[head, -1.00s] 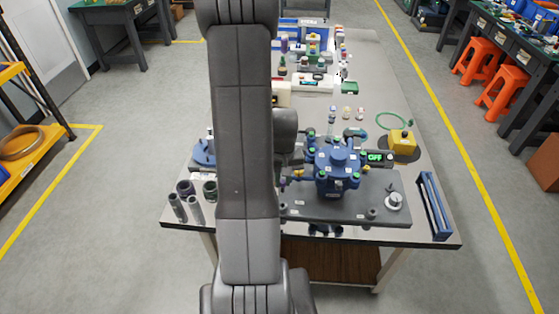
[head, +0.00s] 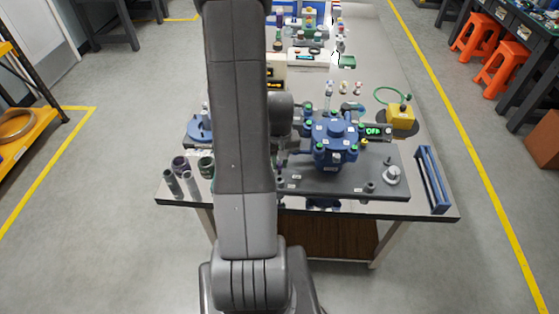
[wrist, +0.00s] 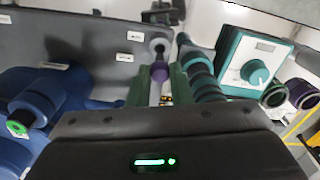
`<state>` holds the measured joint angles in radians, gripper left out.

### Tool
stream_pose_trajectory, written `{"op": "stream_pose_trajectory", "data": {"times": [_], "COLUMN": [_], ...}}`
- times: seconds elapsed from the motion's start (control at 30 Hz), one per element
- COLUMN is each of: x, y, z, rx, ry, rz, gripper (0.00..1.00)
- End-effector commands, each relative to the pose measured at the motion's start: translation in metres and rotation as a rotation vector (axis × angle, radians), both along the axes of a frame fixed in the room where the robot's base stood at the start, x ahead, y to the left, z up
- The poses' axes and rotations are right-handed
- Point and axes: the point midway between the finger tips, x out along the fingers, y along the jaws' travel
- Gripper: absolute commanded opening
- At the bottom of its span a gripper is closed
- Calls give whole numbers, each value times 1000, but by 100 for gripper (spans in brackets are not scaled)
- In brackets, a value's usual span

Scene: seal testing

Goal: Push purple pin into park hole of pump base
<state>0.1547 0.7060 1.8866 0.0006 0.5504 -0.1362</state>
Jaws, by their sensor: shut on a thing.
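The purple pin (wrist: 160,71) shows between the green fingers of my gripper (wrist: 164,84) in the wrist view. My gripper is shut on it. In the head view the pump base (head: 330,190) is a dark plate carrying the blue pump (head: 335,135). My arm hides the gripper and pin there.
Dark teal cylinders (wrist: 200,75) stand close beside the right finger. A teal box with a dial (wrist: 252,68) is further right. A blue rack (head: 432,178) lies at the table's right end, and grey tubes (head: 180,187) stand at the left corner.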

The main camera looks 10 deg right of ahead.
Motion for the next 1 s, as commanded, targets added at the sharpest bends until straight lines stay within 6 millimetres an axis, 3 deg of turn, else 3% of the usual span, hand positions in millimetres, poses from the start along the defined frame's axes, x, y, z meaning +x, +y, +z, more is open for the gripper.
{"op": "stream_pose_trajectory", "data": {"times": [1.0], "x": [0], "y": [0], "z": [-23], "rx": [0], "ry": [0], "rz": [0], "gripper": [0]}}
